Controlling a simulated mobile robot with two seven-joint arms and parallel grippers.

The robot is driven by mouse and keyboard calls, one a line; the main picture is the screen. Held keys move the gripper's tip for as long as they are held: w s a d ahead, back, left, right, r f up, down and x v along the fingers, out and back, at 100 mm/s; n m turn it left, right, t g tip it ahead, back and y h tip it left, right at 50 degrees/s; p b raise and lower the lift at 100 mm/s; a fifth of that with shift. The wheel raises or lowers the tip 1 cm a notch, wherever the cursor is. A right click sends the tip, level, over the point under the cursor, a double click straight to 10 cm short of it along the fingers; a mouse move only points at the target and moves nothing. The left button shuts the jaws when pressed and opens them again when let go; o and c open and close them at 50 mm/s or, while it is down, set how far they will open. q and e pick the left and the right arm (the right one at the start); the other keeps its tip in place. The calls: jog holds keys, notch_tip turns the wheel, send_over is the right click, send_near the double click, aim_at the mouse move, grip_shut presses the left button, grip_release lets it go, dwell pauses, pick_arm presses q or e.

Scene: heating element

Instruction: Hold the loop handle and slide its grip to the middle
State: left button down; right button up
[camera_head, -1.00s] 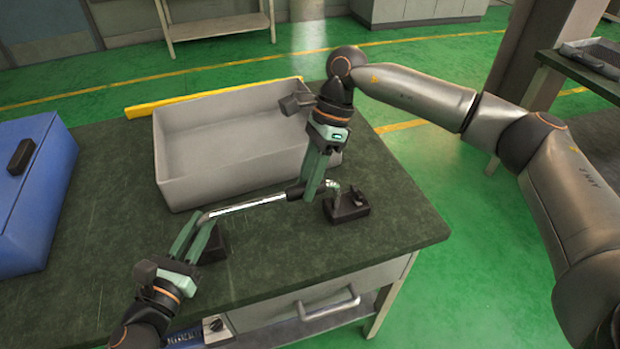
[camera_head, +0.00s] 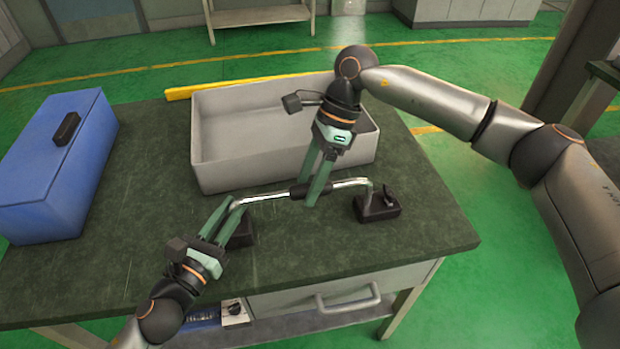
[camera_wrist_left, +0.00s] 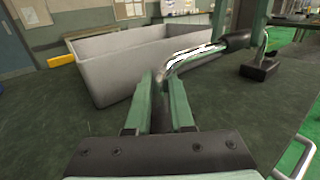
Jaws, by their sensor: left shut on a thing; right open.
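The loop handle is a shiny metal rod (camera_head: 265,198) with bent ends and a dark sliding grip (camera_head: 297,191) at about the middle of its length. My left gripper (camera_head: 231,206) is shut on the rod's left end, which also shows between the fingers in the left wrist view (camera_wrist_left: 165,76). My right gripper (camera_head: 314,202) is open, its fingers straddling the grip from above and hiding part of it. The dark right base block (camera_head: 378,207) stands on the table under the rod's right end. The left block (camera_head: 243,235) is partly hidden by my left gripper.
A grey open bin (camera_head: 240,184) stands right behind the rod, with a yellow bar (camera_head: 250,84) behind it. A blue case (camera_head: 60,165) stands at the table's left. The dark green tabletop (camera_head: 310,255) in front is clear down to the front edge.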

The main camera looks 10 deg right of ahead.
jog(key=shift+d, duration=0.1)
pick_arm(q)
jog(key=shift+w+a, duration=0.1)
jog(key=shift+a, duration=0.05)
pick_arm(e)
jog(key=v, duration=1.2)
pick_arm(q)
jog(key=c, duration=0.7)
grip_release()
